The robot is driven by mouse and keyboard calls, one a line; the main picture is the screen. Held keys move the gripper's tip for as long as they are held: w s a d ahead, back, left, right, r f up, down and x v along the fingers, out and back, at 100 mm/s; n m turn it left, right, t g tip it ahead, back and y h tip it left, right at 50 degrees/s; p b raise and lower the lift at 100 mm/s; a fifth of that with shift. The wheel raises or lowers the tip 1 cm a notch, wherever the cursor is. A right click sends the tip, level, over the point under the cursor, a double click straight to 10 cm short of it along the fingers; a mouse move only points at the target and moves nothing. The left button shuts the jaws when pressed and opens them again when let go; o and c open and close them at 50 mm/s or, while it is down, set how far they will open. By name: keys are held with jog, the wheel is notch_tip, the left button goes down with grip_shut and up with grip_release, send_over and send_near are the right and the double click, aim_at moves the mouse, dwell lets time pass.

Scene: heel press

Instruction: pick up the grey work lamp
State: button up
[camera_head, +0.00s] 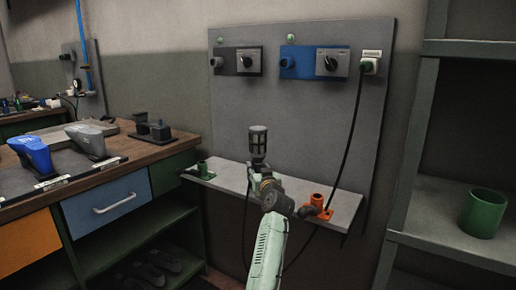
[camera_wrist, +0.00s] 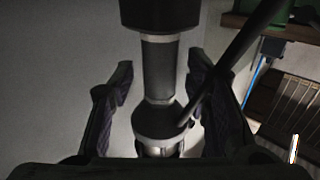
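The grey work lamp (camera_head: 258,141) stands upright at the middle of the narrow wall shelf, with a dark top and a grey barrel. Its lower part is hidden behind my gripper (camera_head: 264,180) in the head view. In the wrist view the lamp (camera_wrist: 159,68) is between the two fingers of my gripper (camera_wrist: 160,65). The fingers are apart, with a visible gap on each side of the barrel. A dark cord leaves the lamp's collar toward the upper right.
The narrow shelf (camera_head: 231,176) carries a green holder (camera_head: 203,171) and an orange holder (camera_head: 318,203). A black cord (camera_head: 352,125) hangs from a wall plug at the panel's right. A workbench stands left; a rack with a green cup (camera_head: 483,213) stands right.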

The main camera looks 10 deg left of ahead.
aim_at(259, 161)
grip_shut()
dwell(0.3)
jog(key=shift+r, duration=0.15)
jog(key=shift+r, duration=0.4)
jog(key=shift+s+d+r+b, duration=0.1)
jog(key=shift+s+r+b, duration=0.2)
jog(key=shift+r, duration=0.35)
jog(key=shift+s+r+b, duration=0.1)
jog(key=shift+r+b, duration=0.25)
jog(key=shift+r, duration=0.25)
jog(key=s+d+r+b, duration=0.1)
jog(key=s+d+b, duration=0.1)
jog(key=s, duration=1.3)
jog(key=shift+d+r, duration=0.3)
jog(key=shift+d, duration=0.05)
jog(key=shift+r+p, duration=1.45)
jog(key=shift+r, duration=0.55)
